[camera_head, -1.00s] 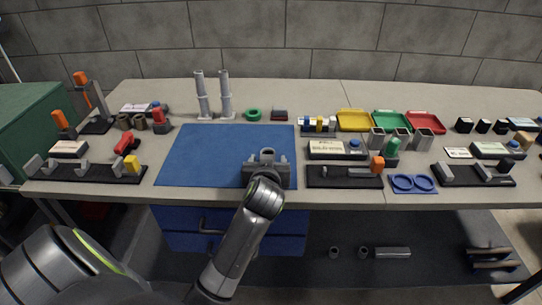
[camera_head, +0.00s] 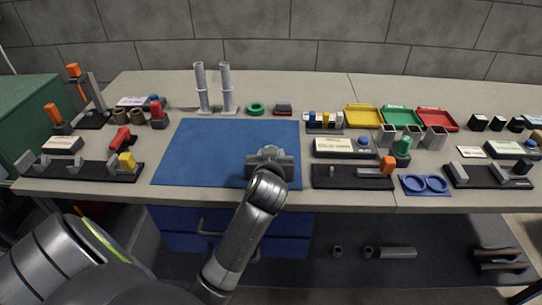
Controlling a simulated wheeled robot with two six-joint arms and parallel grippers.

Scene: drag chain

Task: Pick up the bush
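My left gripper (camera_head: 269,160) is over the front right corner of the blue mat (camera_head: 215,150). I see it from behind, so its fingertips and anything between them are hidden. Two short brownish-grey hollow cylinders, which look like bushes (camera_head: 121,116) (camera_head: 138,116), stand side by side at the back left of the table, well away from the gripper. I cannot tell which part is the task's bush. My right gripper is not in view.
Two tall grey columns (camera_head: 202,88) (camera_head: 227,88) and a green ring (camera_head: 256,108) stand behind the mat. Black fixtures flank it left (camera_head: 80,168) and right (camera_head: 350,178). Yellow (camera_head: 363,116), green (camera_head: 402,117) and red (camera_head: 437,119) trays are at the back right. Most of the mat is clear.

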